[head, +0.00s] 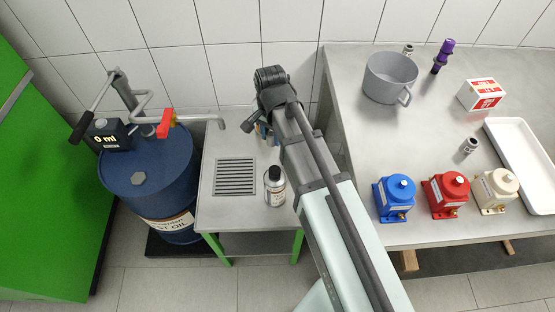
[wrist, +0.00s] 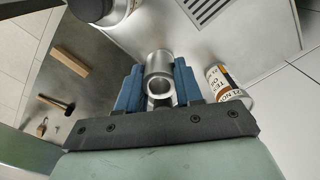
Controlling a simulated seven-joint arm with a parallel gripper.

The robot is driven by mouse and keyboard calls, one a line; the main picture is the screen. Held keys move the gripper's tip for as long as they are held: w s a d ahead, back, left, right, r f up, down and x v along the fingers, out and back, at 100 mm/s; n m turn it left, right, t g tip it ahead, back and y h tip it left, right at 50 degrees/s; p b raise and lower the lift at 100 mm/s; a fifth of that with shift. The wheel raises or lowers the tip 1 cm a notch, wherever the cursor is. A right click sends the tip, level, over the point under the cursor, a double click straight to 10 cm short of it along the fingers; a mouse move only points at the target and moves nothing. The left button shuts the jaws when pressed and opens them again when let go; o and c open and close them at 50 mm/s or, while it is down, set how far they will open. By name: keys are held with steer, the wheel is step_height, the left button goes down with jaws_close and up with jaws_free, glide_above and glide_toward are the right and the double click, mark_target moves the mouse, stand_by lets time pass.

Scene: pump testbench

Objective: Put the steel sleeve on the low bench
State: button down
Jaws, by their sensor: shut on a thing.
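The steel sleeve (wrist: 160,64) is a short hollow metal cylinder in the wrist view. My gripper (wrist: 158,88) is shut on it, with a blue finger on each side. The low bench (head: 235,135) is the small metal-topped table with green legs, left of the big table in the head view. My gripper (head: 264,131) is over its back right part, mostly hidden behind my arm. The sleeve cannot be made out in the head view. The bench top (wrist: 182,45) lies below the sleeve in the wrist view; I cannot tell whether they touch.
A bottle (head: 274,188) stands at the bench's front right. A labelled can (wrist: 228,84) is close right of my fingers in the wrist view. A grate (head: 235,177) and a spout (head: 219,122) are at left. The big table (head: 445,120) holds pumps and a pot.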

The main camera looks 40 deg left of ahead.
step_height(320, 180, down, 18)
steer(key=shift+f, duration=0.2)
stand_by(0.7)
steer(key=shift+f, duration=0.1)
steer(key=c, duration=0.7)
jaws_free()
steer(key=shift+c, duration=0.2)
step_height(320, 180, up, 12)
stand_by(0.4)
